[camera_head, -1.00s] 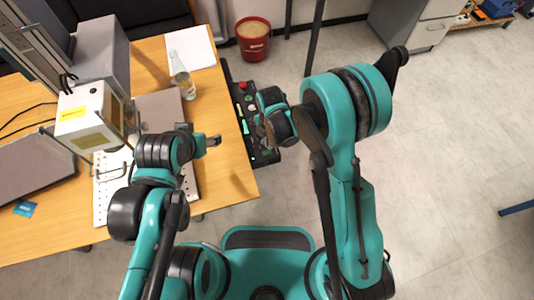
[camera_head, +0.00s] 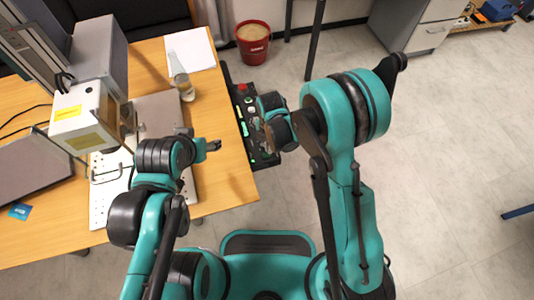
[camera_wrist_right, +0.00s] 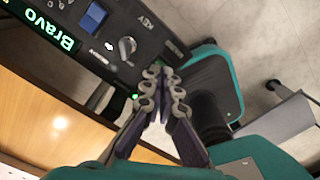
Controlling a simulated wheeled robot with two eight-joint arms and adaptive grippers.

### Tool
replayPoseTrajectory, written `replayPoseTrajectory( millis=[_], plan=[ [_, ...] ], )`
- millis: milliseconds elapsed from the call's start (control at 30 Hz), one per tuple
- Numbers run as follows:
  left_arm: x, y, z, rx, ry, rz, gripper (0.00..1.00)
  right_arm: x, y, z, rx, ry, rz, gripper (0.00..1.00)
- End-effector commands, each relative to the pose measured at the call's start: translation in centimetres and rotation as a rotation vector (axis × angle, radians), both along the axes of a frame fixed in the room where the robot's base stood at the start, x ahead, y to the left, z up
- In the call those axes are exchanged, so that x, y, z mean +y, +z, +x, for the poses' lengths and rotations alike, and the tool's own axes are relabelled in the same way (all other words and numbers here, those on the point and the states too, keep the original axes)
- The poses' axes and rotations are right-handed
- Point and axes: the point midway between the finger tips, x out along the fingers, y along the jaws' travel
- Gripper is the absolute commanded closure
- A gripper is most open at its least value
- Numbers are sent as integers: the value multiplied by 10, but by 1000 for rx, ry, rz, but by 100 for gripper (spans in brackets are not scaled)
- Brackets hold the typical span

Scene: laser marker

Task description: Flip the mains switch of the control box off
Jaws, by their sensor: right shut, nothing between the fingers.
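The control box (camera_head: 247,118) is a long black panel along the table's right edge, with a red button and green lights. In the right wrist view, the box (camera_wrist_right: 75,52) fills the upper left, with a lit "Bravo" display, a blue rectangular part (camera_wrist_right: 93,17) and a grey rotary knob (camera_wrist_right: 127,47) by the word KEY. I cannot tell which part is the mains switch. My right gripper (camera_wrist_right: 163,78) is shut and empty, its fingertips close to the box's lower right end; contact is unclear. My left gripper (camera_head: 215,146) hovers over the table, its opening unclear.
A white laser marker (camera_head: 83,115) stands on the wooden table (camera_head: 228,178) at left. A red bucket (camera_head: 253,45) stands on the floor behind. Open floor is at right.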

Motion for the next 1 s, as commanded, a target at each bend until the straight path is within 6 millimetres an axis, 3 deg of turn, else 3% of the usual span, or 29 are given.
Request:
replayPoseTrajectory(
  millis=[1000],
  plan=[
    [0,-6,0,0,0,0,40,0,-6,0,0,0,0,100]
  ],
)
